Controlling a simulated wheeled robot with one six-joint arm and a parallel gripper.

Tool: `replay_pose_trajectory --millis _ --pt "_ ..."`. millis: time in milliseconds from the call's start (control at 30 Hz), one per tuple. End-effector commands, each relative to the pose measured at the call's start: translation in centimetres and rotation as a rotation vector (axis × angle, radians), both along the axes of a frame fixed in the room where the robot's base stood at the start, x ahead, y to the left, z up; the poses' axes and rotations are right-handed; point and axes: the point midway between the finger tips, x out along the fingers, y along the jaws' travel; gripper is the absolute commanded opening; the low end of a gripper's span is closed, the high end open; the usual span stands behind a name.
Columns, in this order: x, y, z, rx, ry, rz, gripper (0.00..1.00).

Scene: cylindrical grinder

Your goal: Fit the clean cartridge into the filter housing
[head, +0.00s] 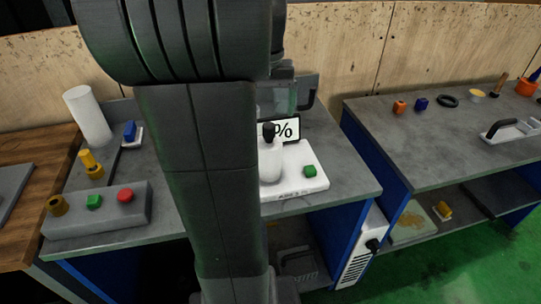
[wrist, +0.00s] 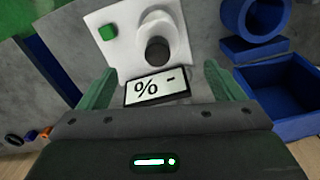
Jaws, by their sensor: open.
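I cannot pick out the clean cartridge or the filter housing with certainty. A plain white cylinder (head: 88,115) stands at the back left of the grey bench in the head view. In the wrist view a blue round part with an open ring (wrist: 262,14) lies at the upper right, partly cut off. My gripper (wrist: 160,88) is open, its two green fingers apart with nothing held between them. Beyond the fingertips is a white device (wrist: 112,52) with a percent display (wrist: 157,87), a green button and a dark-topped white round part (wrist: 160,40). My arm hides much of the bench in the head view.
A button panel (head: 98,211) sits at the bench's front left. A blue open bin (wrist: 290,95) is at the right in the wrist view. The right bench (head: 420,140) holds small parts, a black ring (head: 447,101) and a black-handled item (head: 510,130). Green floor lies in front.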

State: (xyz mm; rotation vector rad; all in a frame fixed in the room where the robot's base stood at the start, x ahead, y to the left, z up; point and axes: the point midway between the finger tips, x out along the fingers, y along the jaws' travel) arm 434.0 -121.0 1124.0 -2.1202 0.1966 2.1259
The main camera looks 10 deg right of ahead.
Motion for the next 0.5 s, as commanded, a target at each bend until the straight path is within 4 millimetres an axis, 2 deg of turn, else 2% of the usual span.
replay_pose_trajectory --millis 100,200,367,500 --pt "-0.1 0.0 -2.3 0.001 0.003 0.0 0.88" --pt "-0.1 0.0 -3.6 0.0 0.002 0.0 0.88" --pt "-0.1 -0.1 -4.6 0.0 0.001 0.0 0.88" --pt "-0.1 -0.3 -6.3 0.001 0.003 -0.001 0.88"
